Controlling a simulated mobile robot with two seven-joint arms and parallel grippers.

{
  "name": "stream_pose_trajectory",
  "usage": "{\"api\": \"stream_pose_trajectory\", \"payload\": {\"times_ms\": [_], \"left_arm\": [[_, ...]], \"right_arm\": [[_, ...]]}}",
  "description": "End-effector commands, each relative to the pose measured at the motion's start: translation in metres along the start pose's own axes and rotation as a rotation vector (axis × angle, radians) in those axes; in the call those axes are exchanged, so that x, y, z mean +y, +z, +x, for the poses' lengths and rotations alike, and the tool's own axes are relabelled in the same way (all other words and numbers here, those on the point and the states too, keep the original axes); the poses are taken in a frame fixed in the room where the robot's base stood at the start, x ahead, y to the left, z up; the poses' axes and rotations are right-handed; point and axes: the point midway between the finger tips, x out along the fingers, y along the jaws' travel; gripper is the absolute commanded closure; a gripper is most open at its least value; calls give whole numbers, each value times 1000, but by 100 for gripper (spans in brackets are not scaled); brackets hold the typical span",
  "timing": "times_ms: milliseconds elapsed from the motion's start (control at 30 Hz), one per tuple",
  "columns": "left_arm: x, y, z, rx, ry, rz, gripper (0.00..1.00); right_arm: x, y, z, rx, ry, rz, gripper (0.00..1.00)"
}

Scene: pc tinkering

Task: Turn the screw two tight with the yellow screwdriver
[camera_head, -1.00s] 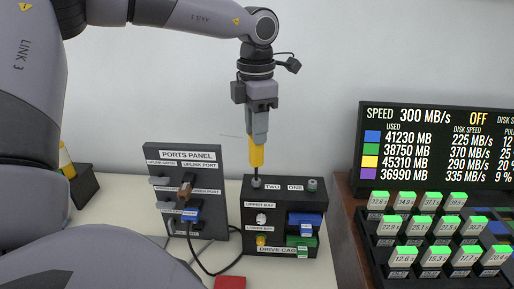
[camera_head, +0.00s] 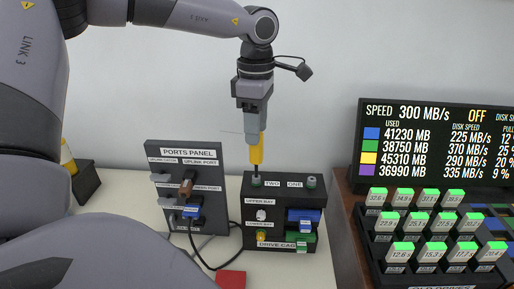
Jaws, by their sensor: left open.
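The yellow screwdriver (camera_head: 256,152) stands upright on screw two (camera_head: 256,181), beside the label TWO on top of the drive cage (camera_head: 289,223). My left gripper (camera_head: 253,125) points straight down at the screwdriver's upper end. Its jaws are open, with the yellow handle directly below and partly between the fingers. The meeting of tip and screw is too small to tell exactly. Screw one (camera_head: 311,182) sits to the right, beside the label ONE. My right gripper is out of view.
A ports panel (camera_head: 184,154) with plugs and a black cable stands left of the cage. A red block (camera_head: 230,280) lies in front. At right are a speed display (camera_head: 436,145) and a rack of labelled drives (camera_head: 415,230). My left arm covers the left side.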

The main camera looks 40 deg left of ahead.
Motion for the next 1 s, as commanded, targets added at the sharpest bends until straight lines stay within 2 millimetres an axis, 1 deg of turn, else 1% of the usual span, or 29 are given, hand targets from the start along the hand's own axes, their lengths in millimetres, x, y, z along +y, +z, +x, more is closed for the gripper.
{"api": "stream_pose_trajectory", "payload": {"times_ms": [200, 267, 500, 633, 900, 1000], "left_arm": [[0, 0, -25, 0, 3, -2, 52], [1, 0, -29, 0, 4, -2, 52], [1, 0, -55, 0, 2, -3, 52], [0, 0, -60, 0, 0, -2, 52], [0, 0, -61, 0, 1, -2, 52], [1, 0, -67, 0, 4, -3, 52]], "right_arm": [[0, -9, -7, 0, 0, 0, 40], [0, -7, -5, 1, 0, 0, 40], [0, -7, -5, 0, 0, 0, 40], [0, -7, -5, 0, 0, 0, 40], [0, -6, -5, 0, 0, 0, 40], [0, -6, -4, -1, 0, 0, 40]]}}
